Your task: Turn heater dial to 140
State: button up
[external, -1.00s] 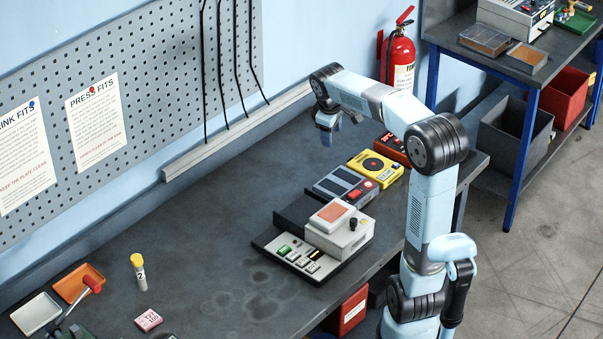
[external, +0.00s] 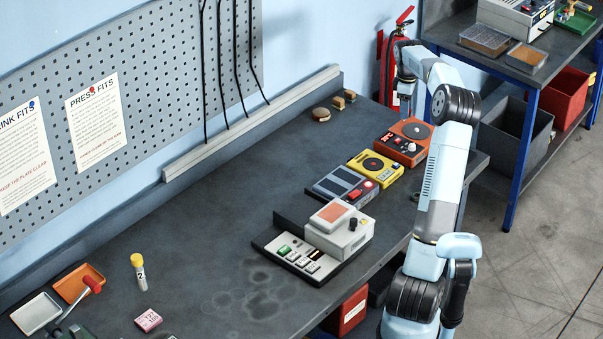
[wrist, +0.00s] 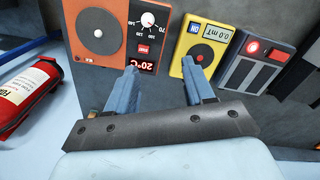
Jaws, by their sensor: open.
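The heater (external: 404,143) is an orange box with a round grey plate, on the bench at its right end. In the wrist view the heater (wrist: 76,48) is at upper left, upside down. Its white dial (wrist: 147,19) sits inside a ring of small numbers, too small to read its setting surely. Below are a red switch (wrist: 143,49) and a dark display (wrist: 143,68) reading 20 °C. My gripper (wrist: 160,67) is open and empty. Its left finger overlaps the heater's edge by the display; the dial lies beyond the fingertips, apart from them. In the external view my gripper (external: 404,97) hangs behind the heater.
A yellow meter (wrist: 204,43) showing 0.0 stands beside the heater, with a grey unit with a red button (wrist: 253,60) beyond it. A red fire extinguisher (wrist: 27,92) is close at left. A grey push-button panel (external: 297,258) stands farther along the bench.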

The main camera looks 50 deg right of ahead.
aim_at(412, 145)
jog(key=d+f, duration=0.1)
jog(key=f, duration=0.4)
jog(key=s+d+f, duration=0.1)
jog(key=f, duration=0.4)
jog(key=s+d+f, duration=0.1)
jog(key=f, duration=0.4)
jog(key=shift+d+f, duration=0.1)
jog(key=shift+w, duration=0.1)
grip_shut()
